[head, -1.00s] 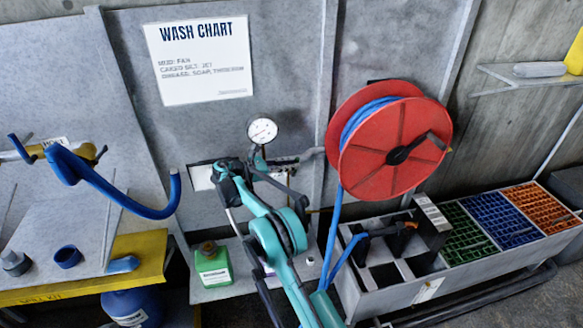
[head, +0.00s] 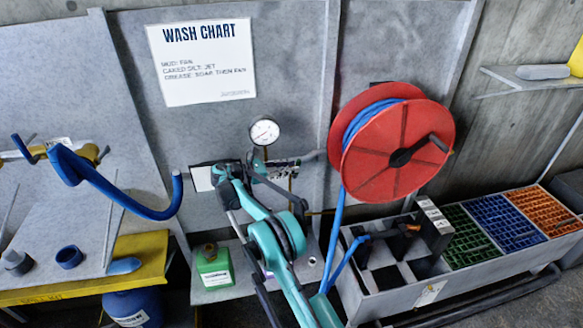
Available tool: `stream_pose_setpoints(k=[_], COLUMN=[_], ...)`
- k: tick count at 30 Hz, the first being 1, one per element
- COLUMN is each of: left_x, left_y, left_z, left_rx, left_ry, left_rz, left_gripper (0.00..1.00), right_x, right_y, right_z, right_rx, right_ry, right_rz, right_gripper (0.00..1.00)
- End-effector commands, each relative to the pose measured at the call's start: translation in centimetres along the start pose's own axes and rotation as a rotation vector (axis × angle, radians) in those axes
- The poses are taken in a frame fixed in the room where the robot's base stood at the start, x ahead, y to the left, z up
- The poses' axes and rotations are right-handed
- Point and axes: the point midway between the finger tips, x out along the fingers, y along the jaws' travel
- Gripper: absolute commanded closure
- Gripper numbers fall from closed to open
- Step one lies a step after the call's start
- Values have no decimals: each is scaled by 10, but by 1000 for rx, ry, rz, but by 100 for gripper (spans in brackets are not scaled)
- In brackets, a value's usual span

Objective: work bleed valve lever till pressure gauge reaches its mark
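The pressure gauge (head: 264,132) has a round white dial with a dark needle and stands upright on a thin pipe fitting against the grey wall panel. Its mark is too small to read. A grey valve fitting (head: 283,169) with a bar reaching right sits just below the gauge. I cannot tell for certain which part is the bleed valve lever. My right gripper (head: 258,183), dark at the end of a teal arm, is just below the gauge and partly covers the fitting. Whether its fingers are open or touching the lever does not show. My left gripper is not in view.
A red reel (head: 391,150) with blue hose and a crank hangs right of the gauge. Below it a grey bin unit (head: 432,291) holds green, blue and orange grates. A green bottle (head: 214,268) stands left of my arm. A blue curved hook (head: 115,195) juts out at left.

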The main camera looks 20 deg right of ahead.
Motion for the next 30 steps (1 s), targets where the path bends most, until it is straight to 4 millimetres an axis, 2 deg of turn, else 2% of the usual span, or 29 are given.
stream_pose_setpoints(k=[9,15,21,30], left_x=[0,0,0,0], left_y=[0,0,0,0], left_z=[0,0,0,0], left_rx=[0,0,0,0], left_ry=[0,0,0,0], left_rz=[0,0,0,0], left_gripper=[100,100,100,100], right_x=[-69,-100,-110,-111], right_y=[1,1,0,0], right_z=[-1,-1,-1,-1], right_rx=[0,0,0,0], right_ry=[0,0,0,0], right_rz=[4,3,1,1], right_gripper=[76,76,76,76])
